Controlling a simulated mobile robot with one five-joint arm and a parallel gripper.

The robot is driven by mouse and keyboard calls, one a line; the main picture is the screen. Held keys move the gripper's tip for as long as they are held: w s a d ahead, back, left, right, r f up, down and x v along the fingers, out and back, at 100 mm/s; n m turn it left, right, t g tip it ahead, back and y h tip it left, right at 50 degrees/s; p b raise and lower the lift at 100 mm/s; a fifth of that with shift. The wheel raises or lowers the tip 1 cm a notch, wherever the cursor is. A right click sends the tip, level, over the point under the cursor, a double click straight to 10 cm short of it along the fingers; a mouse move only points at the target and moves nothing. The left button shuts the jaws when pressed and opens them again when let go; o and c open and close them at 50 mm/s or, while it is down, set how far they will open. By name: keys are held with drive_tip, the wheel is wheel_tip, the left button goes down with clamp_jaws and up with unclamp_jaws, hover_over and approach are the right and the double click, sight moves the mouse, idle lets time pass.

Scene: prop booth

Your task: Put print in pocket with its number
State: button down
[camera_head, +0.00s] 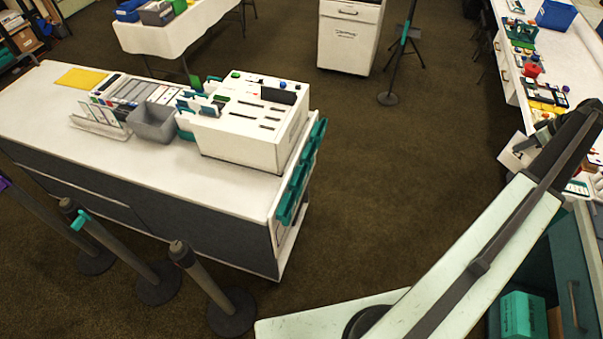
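Several small white cards, perhaps prints, stand in a clear rack (100,124) on the left counter. Numbers on them are too small to read. Several teal pockets (296,190) hang in a row on the counter's right end; their numbers and contents cannot be read from here. A white slotted box (252,122) stands above them, with green and dark pieces in or on its top. My arm reaches up the right side, away from the counter. Its far end is dark and cluttered near the right edge, and I cannot make out the gripper's fingers or anything held.
A grey bin (154,122) and a yellow sheet (81,78) lie on the left counter (100,168). Posts (216,290) stand along its front. A white cabinet (347,38) and a dark stand (399,60) are at the back. Open carpet lies in the middle.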

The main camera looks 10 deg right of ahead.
drive_tip(key=s+a+f+b, duration=0.2)
drive_tip(key=s+a, duration=0.5)
drive_tip(key=a, duration=0.3)
drive_tip(key=s+a+f+b, duration=0.2)
drive_tip(key=s+a, duration=0.5)
drive_tip(key=a, duration=0.4)
drive_tip(key=shift+s+f, duration=0.15)
drive_tip(key=shift+s, duration=0.15)
